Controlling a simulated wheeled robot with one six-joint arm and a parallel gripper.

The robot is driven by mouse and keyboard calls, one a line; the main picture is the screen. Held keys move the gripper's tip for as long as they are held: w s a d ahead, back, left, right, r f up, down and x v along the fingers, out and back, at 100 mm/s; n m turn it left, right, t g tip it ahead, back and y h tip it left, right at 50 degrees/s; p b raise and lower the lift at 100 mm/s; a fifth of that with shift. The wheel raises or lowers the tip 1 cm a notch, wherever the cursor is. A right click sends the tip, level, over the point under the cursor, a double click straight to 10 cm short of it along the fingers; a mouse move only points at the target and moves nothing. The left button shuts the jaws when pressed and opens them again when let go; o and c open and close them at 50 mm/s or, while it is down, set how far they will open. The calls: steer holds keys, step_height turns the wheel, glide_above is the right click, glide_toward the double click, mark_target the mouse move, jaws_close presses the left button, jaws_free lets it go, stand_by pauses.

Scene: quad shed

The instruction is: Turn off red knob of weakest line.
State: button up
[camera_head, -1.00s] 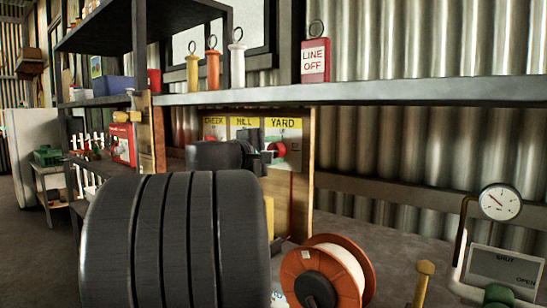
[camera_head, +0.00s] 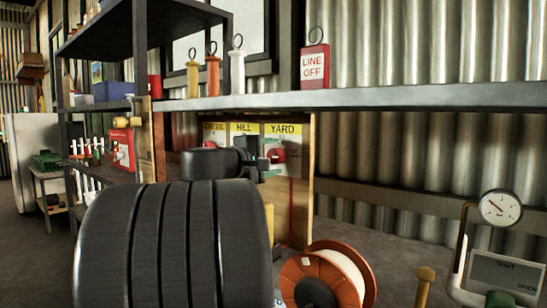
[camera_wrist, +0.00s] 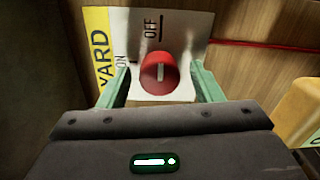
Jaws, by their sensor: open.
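The red knob (camera_wrist: 158,74) of the YARD line sits on a white plate marked ON and OFF (camera_wrist: 178,24). A dial gauge (camera_head: 501,208) stands at right.
A shelf (camera_head: 420,97) runs above the panels, holding a red LINE OFF block (camera_head: 314,67) and yellow, orange and white ringed pieces. A large black tyre-like roll (camera_head: 170,245) fills the front. An orange reel (camera_head: 325,277) and yellow post (camera_head: 425,285) stand right of it.

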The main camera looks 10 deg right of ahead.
steer(key=p+v, duration=0.2)
steer(key=v, duration=1.1)
steer(key=b+x, duration=0.2)
steer(key=x, duration=1.2)
steer(key=shift+a, duration=0.1)
